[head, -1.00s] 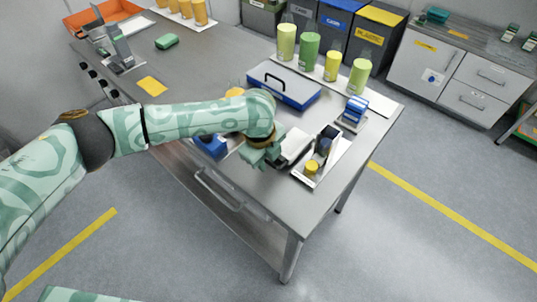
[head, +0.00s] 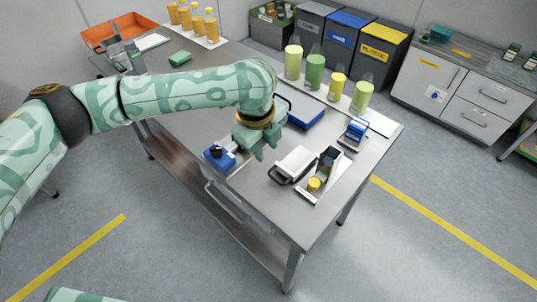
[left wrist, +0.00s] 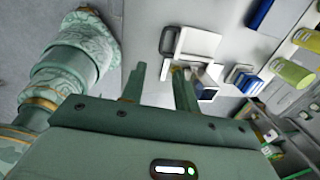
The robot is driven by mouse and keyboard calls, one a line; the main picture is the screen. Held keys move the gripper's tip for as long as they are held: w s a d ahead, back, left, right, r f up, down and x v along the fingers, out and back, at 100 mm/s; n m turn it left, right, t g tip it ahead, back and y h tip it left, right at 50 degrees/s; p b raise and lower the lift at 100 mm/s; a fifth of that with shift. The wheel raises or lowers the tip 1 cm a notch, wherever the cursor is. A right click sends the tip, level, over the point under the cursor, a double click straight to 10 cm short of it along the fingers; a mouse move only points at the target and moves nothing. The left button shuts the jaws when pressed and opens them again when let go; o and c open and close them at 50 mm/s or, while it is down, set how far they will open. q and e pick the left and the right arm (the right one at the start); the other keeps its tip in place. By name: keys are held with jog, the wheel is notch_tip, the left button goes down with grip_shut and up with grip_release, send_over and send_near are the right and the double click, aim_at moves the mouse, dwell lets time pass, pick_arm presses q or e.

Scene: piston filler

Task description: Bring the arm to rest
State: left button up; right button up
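My left arm reaches in from the left over the steel table (head: 215,90). My left gripper (head: 257,148) hangs above the table's near part, between a blue block with a black knob (head: 220,158) and a white device with a dark handle (head: 297,163). In the left wrist view the two fingers (left wrist: 160,88) stand apart with nothing between them. The white device (left wrist: 192,42) shows beyond the fingertips, apart from them. My right gripper is not in view.
A tray with a yellow-capped part (head: 314,184) lies right of the white device. A blue case (head: 305,115), a blue stack (head: 356,130) and several green and yellow bottles (head: 314,72) stand behind. An orange crate (head: 118,30) is far left.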

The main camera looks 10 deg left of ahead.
pick_arm(q)
jog(key=shift+s+a+r, duration=0.1)
jog(key=shift+r, duration=0.7)
